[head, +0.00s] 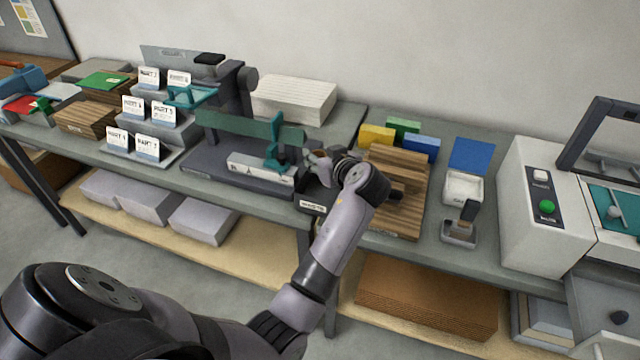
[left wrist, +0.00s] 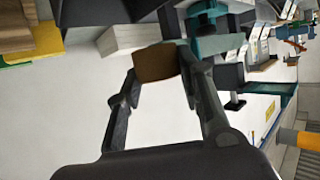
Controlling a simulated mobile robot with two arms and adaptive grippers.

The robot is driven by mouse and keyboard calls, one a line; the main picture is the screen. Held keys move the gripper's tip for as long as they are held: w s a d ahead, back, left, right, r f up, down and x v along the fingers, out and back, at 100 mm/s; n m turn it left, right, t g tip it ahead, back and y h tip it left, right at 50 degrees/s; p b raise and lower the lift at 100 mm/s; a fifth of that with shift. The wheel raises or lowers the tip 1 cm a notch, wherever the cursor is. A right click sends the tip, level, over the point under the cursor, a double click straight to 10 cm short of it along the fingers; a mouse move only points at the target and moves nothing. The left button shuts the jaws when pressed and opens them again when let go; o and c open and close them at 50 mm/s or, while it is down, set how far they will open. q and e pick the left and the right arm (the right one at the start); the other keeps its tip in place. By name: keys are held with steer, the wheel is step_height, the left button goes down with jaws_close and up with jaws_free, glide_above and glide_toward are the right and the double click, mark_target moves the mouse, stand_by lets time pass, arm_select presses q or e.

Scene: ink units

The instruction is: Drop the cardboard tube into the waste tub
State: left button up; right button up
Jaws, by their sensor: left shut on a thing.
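My left gripper (head: 318,160) is over the bench beside the dark machine with the teal clamp. In the left wrist view its two fingers (left wrist: 160,75) are closed on a brown piece, which looks like the cardboard tube (left wrist: 156,64). The tube is hidden or too small to make out in the head view. A small dark box with a white label (head: 311,207) sits below the gripper at the bench's front edge. Its label is too small to read, and I cannot tell whether it is the waste tub. My right gripper is in neither view.
The dark machine (head: 215,160) is left of the gripper, with a white paper stack (head: 295,97) behind. A striped wooden stack (head: 410,170) and yellow, green and blue blocks (head: 377,136) are right. A white press (head: 540,215) stands further right.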

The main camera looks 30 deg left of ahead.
arm_select(q)
step_height(320, 180, down, 6)
steer(key=b, duration=0.4)
steer(key=shift+s+d+r, duration=0.1)
steer(key=shift+d+r, duration=0.05)
steer(key=o, duration=0.9)
